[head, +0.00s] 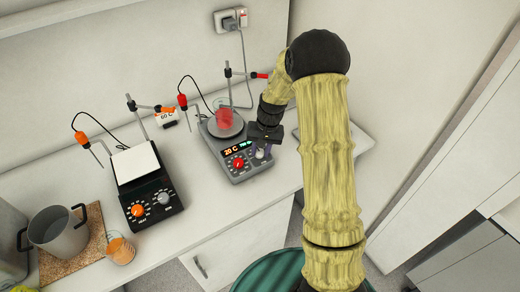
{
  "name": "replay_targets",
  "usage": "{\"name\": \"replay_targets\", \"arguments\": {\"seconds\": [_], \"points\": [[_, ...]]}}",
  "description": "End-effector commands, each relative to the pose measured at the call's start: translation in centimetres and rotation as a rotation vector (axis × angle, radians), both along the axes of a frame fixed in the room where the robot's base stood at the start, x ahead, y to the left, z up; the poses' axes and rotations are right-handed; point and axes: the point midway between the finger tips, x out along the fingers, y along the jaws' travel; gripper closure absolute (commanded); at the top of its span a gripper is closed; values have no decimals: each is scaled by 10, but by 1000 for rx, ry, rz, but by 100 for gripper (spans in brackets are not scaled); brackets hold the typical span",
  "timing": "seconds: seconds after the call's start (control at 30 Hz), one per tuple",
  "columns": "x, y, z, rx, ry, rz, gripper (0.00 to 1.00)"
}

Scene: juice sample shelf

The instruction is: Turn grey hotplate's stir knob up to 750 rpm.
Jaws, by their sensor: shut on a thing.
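The grey hotplate (245,174) stands on the counter, with a red-filled vessel (224,117) on its round plate. Its front has a red knob (239,163) on the left and a light grey stir knob (261,154) on the right. Its display (237,149) shows "20 C" in red and a green figure too small to read surely. My gripper (262,152) points down at the right knob and is shut on it, with fingers at its sides. The fingers partly hide the knob, and its pointer cannot be made out.
A black hotplate (150,202) with a white top, orange knob and grey knob stands to the left. Further left are a metal pot (58,232) on a cork mat and an orange-filled beaker (120,250). Stands with clamps and cables rise behind both hotplates. A "60 C" card (166,117) stands between them.

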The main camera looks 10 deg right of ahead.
Motion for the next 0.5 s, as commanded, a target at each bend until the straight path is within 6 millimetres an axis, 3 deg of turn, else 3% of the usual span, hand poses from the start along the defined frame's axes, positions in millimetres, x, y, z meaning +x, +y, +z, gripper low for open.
{"name": "replay_targets", "arguments": {"seconds": [0.43, 0.47, 0.5], "points": [[2, 1, 2, 3, -6, -8, 92], [2, 1, 2, 2, -5, -8, 64], [2, 1, 2, 2, -5, -8, 56]]}}
